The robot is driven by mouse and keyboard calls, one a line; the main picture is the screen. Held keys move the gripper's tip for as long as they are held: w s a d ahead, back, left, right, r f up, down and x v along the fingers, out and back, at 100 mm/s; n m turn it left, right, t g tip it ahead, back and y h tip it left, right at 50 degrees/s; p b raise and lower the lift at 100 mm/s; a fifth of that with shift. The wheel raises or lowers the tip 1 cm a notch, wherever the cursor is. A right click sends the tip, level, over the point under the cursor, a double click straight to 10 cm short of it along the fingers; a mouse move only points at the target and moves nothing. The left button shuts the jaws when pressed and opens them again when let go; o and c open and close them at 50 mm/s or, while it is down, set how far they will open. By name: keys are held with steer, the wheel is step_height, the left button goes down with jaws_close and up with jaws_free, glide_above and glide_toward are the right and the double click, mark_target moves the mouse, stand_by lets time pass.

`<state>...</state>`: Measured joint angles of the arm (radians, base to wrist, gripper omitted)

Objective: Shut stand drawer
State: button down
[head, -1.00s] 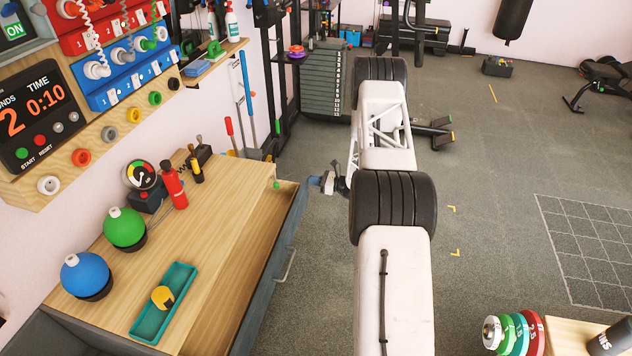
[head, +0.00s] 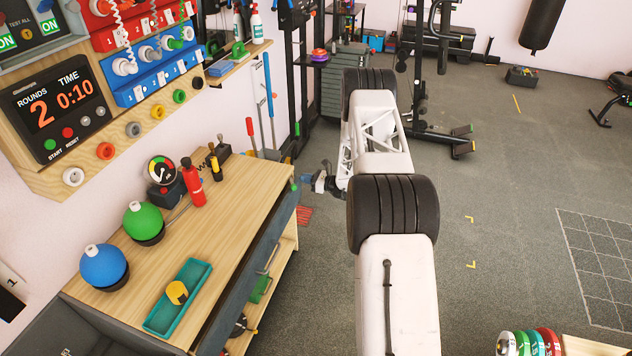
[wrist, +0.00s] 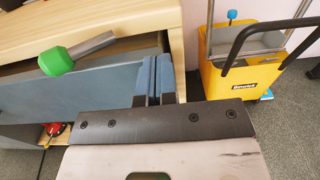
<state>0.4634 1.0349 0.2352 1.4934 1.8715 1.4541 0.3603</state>
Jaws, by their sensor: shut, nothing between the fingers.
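The stand (head: 225,215) has a wooden top and a blue-grey drawer (head: 240,285) in its right-hand side, with a metal handle (head: 268,258). The drawer's front is close under the edge of the top. In the wrist view the drawer front (wrist: 75,103) shows with a dark gap above it, so it looks a little out. My gripper (wrist: 152,68) is shut and empty, its blue fingertips at the front's right end near the stand's wooden side. I cannot tell if they touch. In the head view my gripper (head: 319,182) is beside the stand's far end.
A green-knobbed metal rod (wrist: 56,60) sticks out past the top's edge above the drawer. A yellow cart (wrist: 240,75) stands to the right in the wrist view.

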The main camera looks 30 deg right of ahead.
steer(key=shift+w+a, duration=0.15)
steer(key=shift+a, duration=0.05)
stand_by(0.3)
steer(key=v, duration=1.4)
